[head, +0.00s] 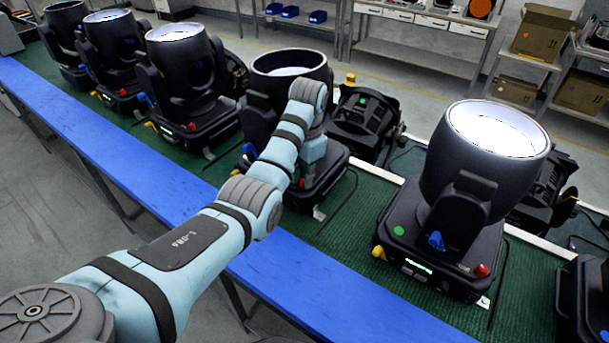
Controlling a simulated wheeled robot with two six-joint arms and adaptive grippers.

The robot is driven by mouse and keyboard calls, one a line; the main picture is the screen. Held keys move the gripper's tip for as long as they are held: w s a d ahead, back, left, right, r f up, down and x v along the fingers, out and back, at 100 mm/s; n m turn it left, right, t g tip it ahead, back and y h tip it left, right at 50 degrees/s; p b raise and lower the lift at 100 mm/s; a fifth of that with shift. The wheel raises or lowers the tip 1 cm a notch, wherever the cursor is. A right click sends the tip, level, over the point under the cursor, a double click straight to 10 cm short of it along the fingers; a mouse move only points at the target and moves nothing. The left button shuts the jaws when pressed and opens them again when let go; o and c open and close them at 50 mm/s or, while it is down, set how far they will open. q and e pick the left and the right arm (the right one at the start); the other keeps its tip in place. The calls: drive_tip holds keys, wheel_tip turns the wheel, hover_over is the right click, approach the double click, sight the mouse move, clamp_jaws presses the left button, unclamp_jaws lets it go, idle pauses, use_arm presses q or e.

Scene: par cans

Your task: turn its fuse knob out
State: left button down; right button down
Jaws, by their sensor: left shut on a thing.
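The par can my left arm reaches (290,68) is a black fixture with an open round head, standing upright on its base in the middle of the bench. My left gripper (307,178) is at the front of its base, pointing down, largely hidden by my wrist. It is shut on the fuse knob (303,184), of which only a small red part shows. The part of the base behind my forearm is hidden. My right gripper is out of view.
A similar par can (485,155) with blue, yellow and red parts stands to the right. Several more stand at the left (180,75). Black fixtures (365,115) lie behind. A blue edge (300,295) runs along the front.

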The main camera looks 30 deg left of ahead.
use_arm(q)
drive_tip(key=shift+m, duration=1.5)
drive_tip(key=c, duration=1.5)
unclamp_jaws()
